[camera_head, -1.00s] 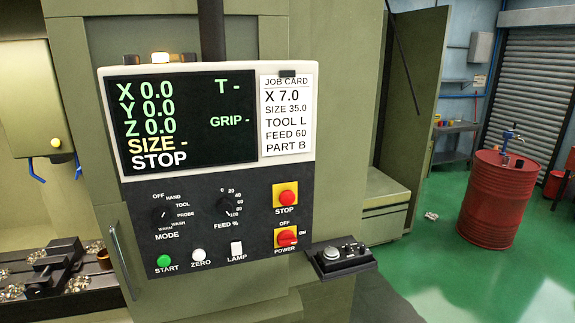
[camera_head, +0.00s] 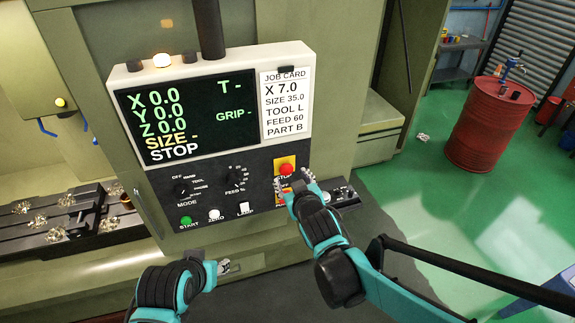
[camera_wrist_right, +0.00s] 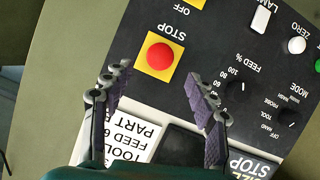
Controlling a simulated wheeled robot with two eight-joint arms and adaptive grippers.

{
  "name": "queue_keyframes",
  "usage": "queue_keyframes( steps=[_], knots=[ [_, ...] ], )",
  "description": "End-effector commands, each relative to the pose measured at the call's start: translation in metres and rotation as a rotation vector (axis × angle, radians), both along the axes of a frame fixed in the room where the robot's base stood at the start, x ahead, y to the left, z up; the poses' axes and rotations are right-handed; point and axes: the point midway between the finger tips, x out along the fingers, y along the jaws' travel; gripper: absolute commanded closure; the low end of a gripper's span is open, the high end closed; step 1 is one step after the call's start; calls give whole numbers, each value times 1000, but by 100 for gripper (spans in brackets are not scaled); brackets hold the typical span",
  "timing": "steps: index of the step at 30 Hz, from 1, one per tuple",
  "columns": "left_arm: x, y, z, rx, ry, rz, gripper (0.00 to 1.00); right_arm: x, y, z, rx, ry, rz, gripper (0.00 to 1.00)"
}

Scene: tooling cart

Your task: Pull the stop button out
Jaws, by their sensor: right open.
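The red stop button (camera_head: 286,168) sits on a yellow square plate on the dark control panel (camera_head: 210,200). In the right wrist view the stop button (camera_wrist_right: 160,57) shows whole, its label upside down. My right gripper (camera_head: 294,182) is in front of the panel just below the button, hiding part of the power switch area. In the wrist view its two fingers (camera_wrist_right: 160,72) are spread apart with nothing between them; the button lies beyond the gap, nearer the left finger. My left gripper (camera_head: 226,266) is low in the head view, below the panel; its fingers are unclear.
The screen (camera_head: 185,118) reads STOP, beside a job card (camera_head: 286,105). The mode and feed knobs (camera_head: 236,176), green start button (camera_head: 186,221) and lamp switch (camera_head: 245,208) share the panel. A small control box (camera_head: 342,194) juts out at right. A red drum (camera_head: 487,125) stands far off.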

Motion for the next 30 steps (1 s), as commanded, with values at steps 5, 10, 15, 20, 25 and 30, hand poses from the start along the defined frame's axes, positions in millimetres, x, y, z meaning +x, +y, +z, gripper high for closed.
queue_keyframes(
  steps=[5,10,15,20,25,30],
  knots=[
    [0,0,2,0,0,0,60,24,5,-10,0,1,-1,42],
    [0,0,5,0,0,0,60,44,10,-18,0,1,-1,42],
    [0,0,7,0,0,0,60,57,12,-23,0,1,-1,42],
    [0,0,7,0,0,0,60,60,13,-26,0,1,-1,42],
    [0,0,7,0,0,0,60,60,13,-26,0,1,-1,42],
    [0,0,7,0,0,0,60,60,13,-25,0,1,-1,79]
  ],
)
